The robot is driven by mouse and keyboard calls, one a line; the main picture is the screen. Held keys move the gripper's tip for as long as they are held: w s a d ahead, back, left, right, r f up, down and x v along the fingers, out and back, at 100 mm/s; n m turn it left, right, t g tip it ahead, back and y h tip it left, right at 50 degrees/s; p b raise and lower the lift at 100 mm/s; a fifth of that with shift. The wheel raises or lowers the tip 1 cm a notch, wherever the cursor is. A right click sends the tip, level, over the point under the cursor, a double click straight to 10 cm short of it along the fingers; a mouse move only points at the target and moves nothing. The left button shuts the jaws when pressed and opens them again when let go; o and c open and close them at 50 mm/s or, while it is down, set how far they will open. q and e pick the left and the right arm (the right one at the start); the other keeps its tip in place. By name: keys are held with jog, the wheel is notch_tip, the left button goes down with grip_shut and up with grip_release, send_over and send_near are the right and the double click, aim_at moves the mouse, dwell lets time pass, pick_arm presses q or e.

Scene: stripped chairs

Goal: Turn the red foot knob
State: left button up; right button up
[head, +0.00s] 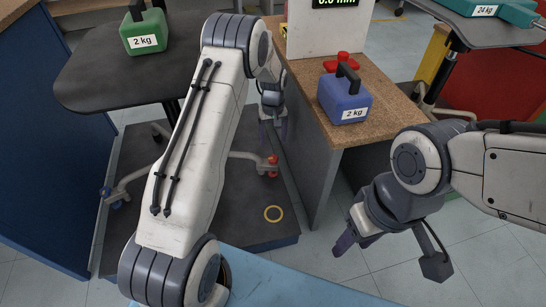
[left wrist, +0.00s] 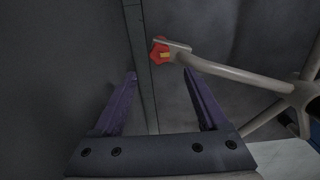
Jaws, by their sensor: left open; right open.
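The red foot knob (head: 272,161) is at the end of a chair-base leg, low over the dark platform. In the left wrist view the knob (left wrist: 158,53) sits at the leg's tip, just beyond and between my open fingertips, not touching them. My left gripper (head: 273,131) points down above the knob in the head view, its fingers apart and empty. It also shows in the left wrist view (left wrist: 159,78). My right gripper (head: 356,240) is open and empty, in front of the wooden-topped counter.
A green 2 kg weight (head: 146,30) stands on the dark seat (head: 85,82). A blue 2 kg weight (head: 345,97) and a red object (head: 343,57) are on the counter (head: 385,128). The counter's grey side is close to my left gripper.

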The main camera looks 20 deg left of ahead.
aim_at(273, 158)
pick_arm(q)
notch_tip(273, 158, down, 10)
jog(key=b, duration=0.5)
jog(key=shift+r, duration=0.2)
jog(key=shift+r, duration=0.1)
grip_shut()
